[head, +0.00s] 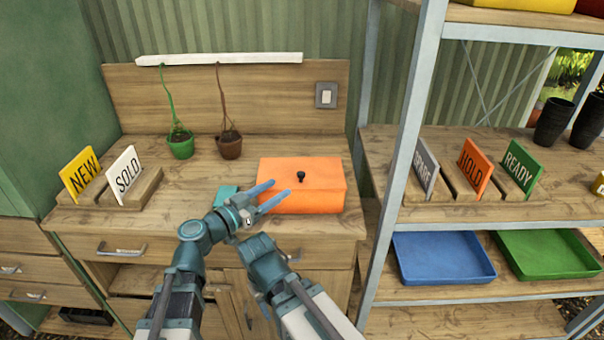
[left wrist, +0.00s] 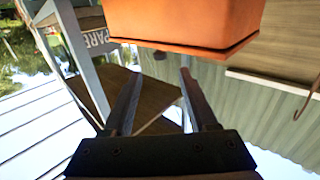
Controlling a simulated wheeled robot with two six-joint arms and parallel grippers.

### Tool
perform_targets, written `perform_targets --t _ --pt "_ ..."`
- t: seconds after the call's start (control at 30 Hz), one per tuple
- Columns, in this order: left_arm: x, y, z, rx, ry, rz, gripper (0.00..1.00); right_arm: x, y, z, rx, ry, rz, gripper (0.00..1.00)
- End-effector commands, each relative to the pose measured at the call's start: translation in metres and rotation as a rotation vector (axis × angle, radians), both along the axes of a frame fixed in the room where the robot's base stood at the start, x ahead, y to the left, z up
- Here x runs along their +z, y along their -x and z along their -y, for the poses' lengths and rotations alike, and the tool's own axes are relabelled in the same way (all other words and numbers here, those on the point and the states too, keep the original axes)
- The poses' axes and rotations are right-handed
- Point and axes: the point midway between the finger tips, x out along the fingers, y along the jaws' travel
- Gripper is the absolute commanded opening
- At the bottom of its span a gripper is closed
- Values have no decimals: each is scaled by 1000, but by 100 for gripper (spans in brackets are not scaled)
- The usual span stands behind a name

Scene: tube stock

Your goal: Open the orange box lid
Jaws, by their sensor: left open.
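The orange box (head: 315,198) stands on the right part of the wooden workbench with its orange lid (head: 318,168) on it. A small black knob (head: 300,176) stands on the lid. My left gripper (head: 280,188) is open and empty, with its two fingers pointing at the front left of the box. In the left wrist view, which looks upside down, the orange box (left wrist: 185,18) fills the top, beyond the open fingers (left wrist: 159,73). A small dark shape shows near the box edge between the fingers; I cannot tell if it is the knob. My right gripper does not show.
A metal shelf post (head: 401,150) rises right of the box. Blue (head: 442,258) and green (head: 545,255) trays sit beyond.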

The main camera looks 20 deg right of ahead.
Motion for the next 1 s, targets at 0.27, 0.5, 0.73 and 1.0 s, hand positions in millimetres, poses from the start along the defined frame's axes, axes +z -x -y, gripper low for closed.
perform_targets --t 0.27,0.5,0.73,1.0 --pt "0 -32 51 -2 0 0 59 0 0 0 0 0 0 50" --pt "0 -47 77 -1 0 0 59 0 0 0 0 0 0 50" --pt "0 -51 85 0 0 0 59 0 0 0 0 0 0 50" --pt "0 -51 85 0 0 0 55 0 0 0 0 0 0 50"
